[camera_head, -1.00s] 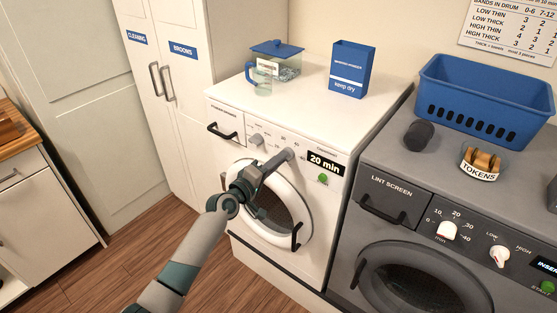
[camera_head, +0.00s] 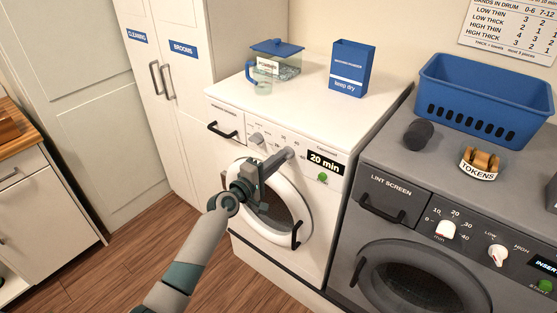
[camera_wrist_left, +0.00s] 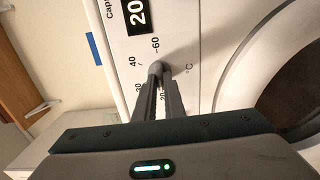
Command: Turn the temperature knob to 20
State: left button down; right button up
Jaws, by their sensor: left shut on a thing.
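The temperature knob (camera_wrist_left: 155,69) is a small grey knob on the white washing machine's front panel. In the left wrist view it sits between my fingertips, ringed by the marks 20, 30, 40, 60 and °C. My left gripper (camera_head: 287,154) is shut on it, coming from the front; it also shows in the left wrist view (camera_wrist_left: 157,75). In the head view the fingers hide most of the knob. Its pointer is hard to make out, so I cannot tell its setting. My right gripper is not in view.
Another knob (camera_head: 256,139) sits left on the panel of the washing machine (camera_head: 316,113). The display (camera_head: 325,162) reads 20 min, above a green button (camera_head: 322,178). The round door (camera_head: 278,233) is below my fingers. A grey dryer (camera_head: 376,156) stands at the right.

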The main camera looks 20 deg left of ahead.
pick_arm(q)
jog(key=c, duration=1.8)
grip_release()
jog(key=shift+c, duration=0.2)
jog(key=shift+s, duration=0.1)
jog(key=b+v, duration=0.3)
jog(key=v, duration=1.4)
jog(key=shift+b, duration=0.3)
jog(key=shift+s+a, duration=0.1)
jog(key=shift+a, duration=0.05)
